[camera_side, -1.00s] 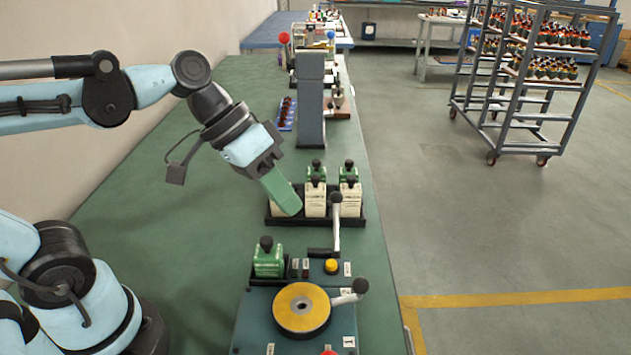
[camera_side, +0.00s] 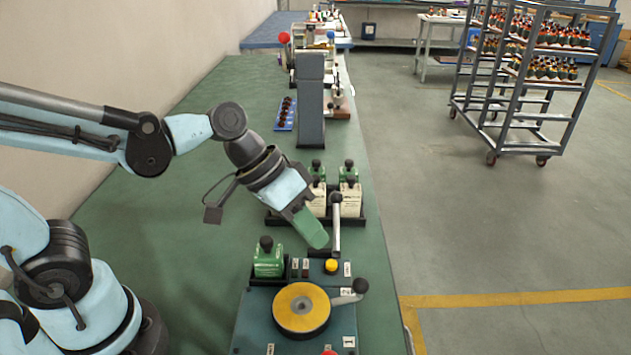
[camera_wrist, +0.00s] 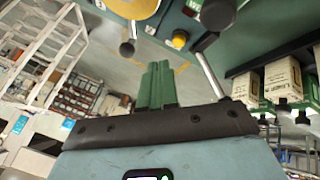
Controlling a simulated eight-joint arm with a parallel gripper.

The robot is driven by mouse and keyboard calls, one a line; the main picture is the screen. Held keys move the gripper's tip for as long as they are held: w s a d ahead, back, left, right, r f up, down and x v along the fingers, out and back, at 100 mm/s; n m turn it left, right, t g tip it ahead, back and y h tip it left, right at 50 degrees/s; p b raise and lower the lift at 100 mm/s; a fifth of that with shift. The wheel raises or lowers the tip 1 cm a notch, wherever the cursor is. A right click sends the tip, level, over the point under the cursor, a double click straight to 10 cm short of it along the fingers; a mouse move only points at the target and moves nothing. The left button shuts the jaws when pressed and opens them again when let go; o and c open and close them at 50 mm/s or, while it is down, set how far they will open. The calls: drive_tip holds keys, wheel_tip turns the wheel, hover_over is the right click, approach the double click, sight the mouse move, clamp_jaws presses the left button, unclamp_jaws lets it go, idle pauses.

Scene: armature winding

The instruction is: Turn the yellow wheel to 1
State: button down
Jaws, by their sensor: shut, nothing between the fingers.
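The yellow wheel (camera_side: 301,307) lies flat on the green-blue machine base at the bottom of the side view. Its crank arm ends in a dark knob (camera_side: 360,286) pointing right, beside the plate marked 2. My gripper (camera_side: 318,242) has green fingers, shut and empty, above and behind the wheel, near the upright lever (camera_side: 336,225). In the wrist view the fingers (camera_wrist: 157,85) are together, and part of the yellow wheel (camera_wrist: 132,6) shows at the top edge with the dark knob below it.
A yellow button (camera_side: 331,266) sits on the base behind the wheel. The green table is clear on the left.

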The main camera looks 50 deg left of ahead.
sight(354, 281)
drive_tip(key=x, duration=0.3)
drive_tip(key=d, duration=0.2)
drive_tip(key=shift+s+d+f, duration=0.15)
drive_tip(key=shift+d+f, duration=0.1)
drive_tip(key=shift+d, duration=0.15)
drive_tip(key=shift+d+f, duration=0.1)
drive_tip(key=shift+d, duration=0.45)
drive_tip(key=shift+d+m+g, duration=0.35)
drive_tip(key=shift+m+g, duration=0.05)
drive_tip(key=shift+m, duration=0.2)
drive_tip(key=shift+s+d+m+g+h, duration=0.15)
drive_tip(key=shift+d+m+g+h, duration=0.25)
drive_tip(key=shift+m, duration=0.4)
drive_tip(key=m, duration=0.1)
drive_tip(key=d+m+g, duration=0.1)
drive_tip(key=shift+s+d+m, duration=0.25)
drive_tip(key=shift+s+m, duration=0.05)
drive_tip(key=shift+s, duration=0.05)
drive_tip(key=shift+s+d, duration=0.25)
